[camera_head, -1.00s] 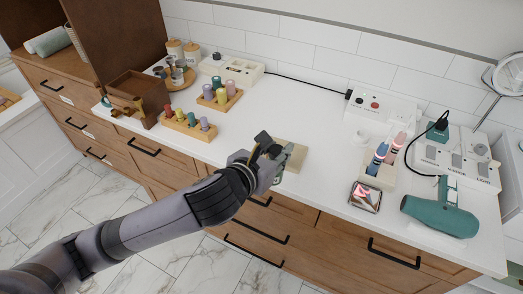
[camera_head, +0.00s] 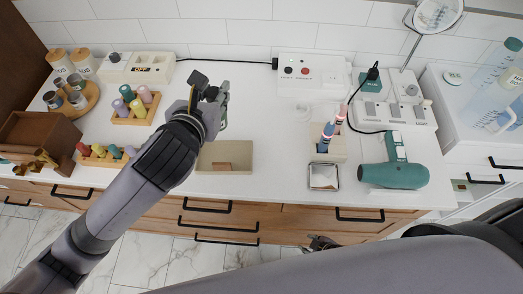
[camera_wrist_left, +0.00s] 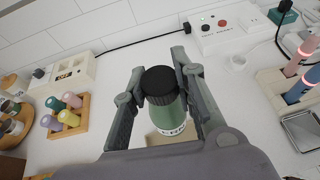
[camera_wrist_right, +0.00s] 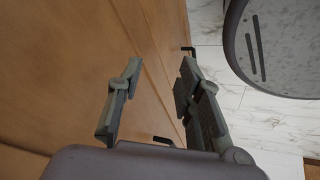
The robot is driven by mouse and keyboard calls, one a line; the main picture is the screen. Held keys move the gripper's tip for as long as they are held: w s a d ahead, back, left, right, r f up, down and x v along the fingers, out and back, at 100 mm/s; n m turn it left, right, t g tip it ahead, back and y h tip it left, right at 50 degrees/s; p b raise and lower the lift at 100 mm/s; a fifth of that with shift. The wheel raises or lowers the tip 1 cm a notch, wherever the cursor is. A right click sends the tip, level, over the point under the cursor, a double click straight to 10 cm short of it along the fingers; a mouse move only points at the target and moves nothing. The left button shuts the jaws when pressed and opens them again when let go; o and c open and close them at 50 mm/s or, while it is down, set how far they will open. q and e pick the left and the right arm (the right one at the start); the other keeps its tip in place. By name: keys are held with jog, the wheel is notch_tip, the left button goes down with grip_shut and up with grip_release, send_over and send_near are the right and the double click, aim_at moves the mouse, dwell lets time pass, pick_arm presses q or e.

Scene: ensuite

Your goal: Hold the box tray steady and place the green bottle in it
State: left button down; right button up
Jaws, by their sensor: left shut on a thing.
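The green bottle (camera_wrist_left: 168,118) has a black cap and a pale lettered label; it stands upright between the fingers in the left wrist view. My left gripper (camera_head: 217,100) is shut on it, over the counter just behind the box tray. The beige box tray (camera_head: 240,150) sits near the counter's front edge, with a small brown patch inside; the left wrist view shows part of it behind the bottle. My right gripper (camera_head: 322,242) is low in front of the drawers, mostly hidden by my arm. In the right wrist view (camera_wrist_right: 155,85) its fingers are apart and empty.
Peg racks (camera_head: 137,106) and a brown wooden box (camera_head: 38,133) stand to the left. A brush holder (camera_head: 329,150), a small square dish (camera_head: 323,177) and a teal hair dryer (camera_head: 393,174) stand to the right. Counter between tray and brush holder is clear.

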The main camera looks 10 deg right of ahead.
jog(key=a+r+n+g+y, duration=0.1)
jog(key=a+r+n+y, duration=0.4)
jog(key=a+r, duration=0.6)
jog(key=a+r+n+g+y, duration=0.1)
jog(key=a+r+n+y, duration=0.5)
jog(key=r, duration=0.8)
jog(key=w+a+r+n+y, duration=0.2)
jog(key=r+n, duration=0.1)
jog(key=r, duration=0.8)
jog(key=w+a+r+n+y, duration=0.2)
jog(key=r+n+y, duration=0.1)
jog(key=r, duration=0.8)
jog(key=w+a+r+n+y, duration=0.15)
jog(key=r+n, duration=0.25)
jog(key=r, duration=0.6)
jog(key=n+h, duration=0.7)
jog(key=n, duration=1.4)
send_near(222, 166)
jog(key=x, duration=1)
jog(key=shift+w+f, duration=0.25)
jog(key=shift+f, duration=0.2)
